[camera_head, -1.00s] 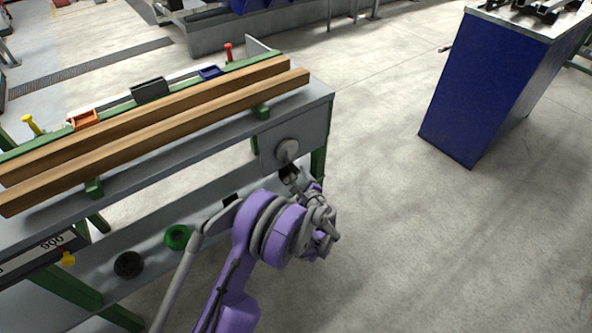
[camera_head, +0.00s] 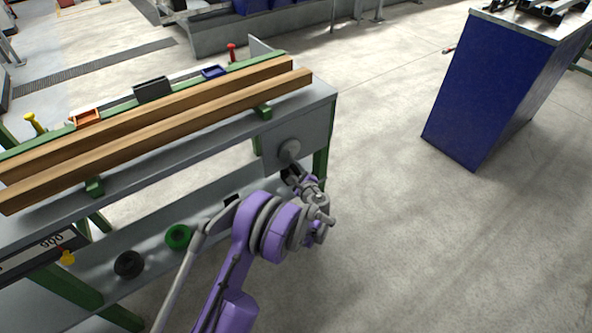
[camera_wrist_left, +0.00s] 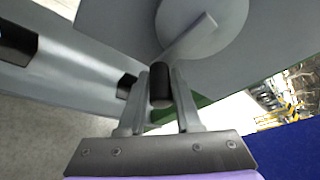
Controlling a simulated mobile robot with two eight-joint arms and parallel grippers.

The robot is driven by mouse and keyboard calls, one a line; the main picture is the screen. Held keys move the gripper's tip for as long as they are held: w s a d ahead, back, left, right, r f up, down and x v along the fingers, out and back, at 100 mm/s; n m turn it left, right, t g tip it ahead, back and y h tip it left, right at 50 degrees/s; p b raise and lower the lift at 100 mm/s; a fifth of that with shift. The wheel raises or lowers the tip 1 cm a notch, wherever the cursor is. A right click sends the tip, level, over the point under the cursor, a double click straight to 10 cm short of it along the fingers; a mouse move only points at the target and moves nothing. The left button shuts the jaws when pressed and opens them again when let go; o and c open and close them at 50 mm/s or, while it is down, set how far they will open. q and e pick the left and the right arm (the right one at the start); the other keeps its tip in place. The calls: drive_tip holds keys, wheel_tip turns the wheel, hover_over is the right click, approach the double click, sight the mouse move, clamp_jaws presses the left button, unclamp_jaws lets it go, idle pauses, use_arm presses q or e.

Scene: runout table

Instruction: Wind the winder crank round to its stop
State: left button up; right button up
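The winder has a round grey hub (camera_head: 289,150) on the grey plate at the table's right end. In the left wrist view the hub (camera_wrist_left: 222,40) carries a flat grey crank arm (camera_wrist_left: 188,38) that slants down to the left, to a short black crank handle (camera_wrist_left: 161,84). My left gripper (camera_head: 291,175) is at the crank, just below the hub. In the left wrist view its two fingers (camera_wrist_left: 159,92) lie on either side of the handle and appear closed on it. My right gripper is not in view.
Two long wooden beams (camera_head: 150,125) lie on the runout table (camera_head: 225,148). A black wheel (camera_head: 129,264) and a green wheel (camera_head: 178,237) sit on the table's lower front. A blue cabinet (camera_head: 485,95) stands to the right, with clear floor between.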

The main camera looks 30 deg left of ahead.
use_arm(q)
clamp_jaws()
idle(0.9)
drive_tip(key=shift+w, duration=0.1)
